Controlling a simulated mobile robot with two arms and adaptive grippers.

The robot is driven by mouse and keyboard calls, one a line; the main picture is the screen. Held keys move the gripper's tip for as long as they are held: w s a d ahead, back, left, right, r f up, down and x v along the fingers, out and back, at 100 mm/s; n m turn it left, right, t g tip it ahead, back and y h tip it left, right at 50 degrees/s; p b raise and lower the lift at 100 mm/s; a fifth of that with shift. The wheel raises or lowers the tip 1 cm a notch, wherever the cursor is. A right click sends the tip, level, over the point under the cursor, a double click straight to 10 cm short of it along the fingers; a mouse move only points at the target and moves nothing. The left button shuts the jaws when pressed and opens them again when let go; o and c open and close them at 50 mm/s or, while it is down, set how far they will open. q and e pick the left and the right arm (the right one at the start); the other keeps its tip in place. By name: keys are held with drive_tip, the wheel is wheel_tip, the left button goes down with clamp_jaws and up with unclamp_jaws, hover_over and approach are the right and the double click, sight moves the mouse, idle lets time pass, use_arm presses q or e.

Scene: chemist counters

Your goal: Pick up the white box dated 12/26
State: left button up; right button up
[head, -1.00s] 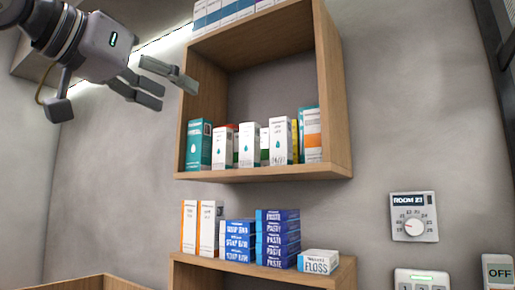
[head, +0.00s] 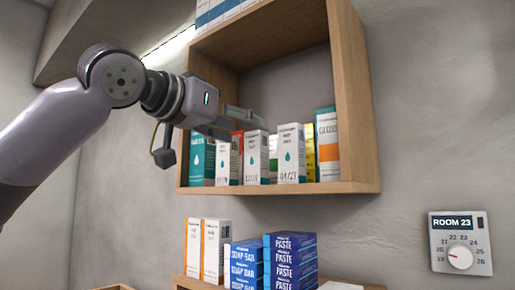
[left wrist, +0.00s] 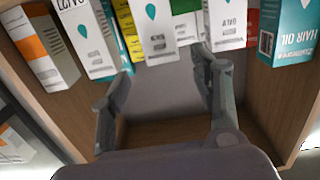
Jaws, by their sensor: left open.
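Several small boxes stand in the open wooden wall cubby. A white box with a teal drop (head: 256,158) stands near the middle; its small date seems to begin with 12, but the rest is too blurred to be sure. It appears to be the middle white box in the left wrist view (left wrist: 155,28). A similar white box (head: 291,153), dated about 04/27, stands to its right. Another white box (head: 223,162) stands to its left. My left gripper (head: 240,124) is open and empty at the cubby's front, its fingers spread either side of the middle box in the wrist view. My right gripper is out of view.
A teal box (head: 202,160) and an orange-white box (head: 327,145) stand near the cubby's side walls. The wooden cubby (head: 358,105) has upper free room. Blue paste boxes (head: 290,262) and soap boxes (head: 245,265) are on a lower shelf. A thermostat (head: 460,243) is at right.

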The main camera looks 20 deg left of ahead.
sight(252, 132)
use_arm(q)
drive_tip(key=p+x, duration=0.3)
drive_tip(key=x, duration=0.2)
drive_tip(key=shift+w+p, duration=0.3)
drive_tip(key=shift+w, duration=0.1)
drive_tip(key=shift+w+d+f, duration=0.1)
drive_tip(key=shift+w+f, duration=0.05)
drive_tip(key=shift+w, duration=0.2)
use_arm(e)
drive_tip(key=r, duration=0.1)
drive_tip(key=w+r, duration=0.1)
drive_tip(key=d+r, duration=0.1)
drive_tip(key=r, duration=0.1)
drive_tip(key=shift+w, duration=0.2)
use_arm(q)
drive_tip(key=shift+s, duration=0.1)
drive_tip(key=shift+c, duration=0.2)
drive_tip(key=shift+s, duration=0.1)
drive_tip(key=shift+c, duration=1.3)
drive_tip(key=c, duration=0.8)
drive_tip(key=shift+c, duration=0.3)
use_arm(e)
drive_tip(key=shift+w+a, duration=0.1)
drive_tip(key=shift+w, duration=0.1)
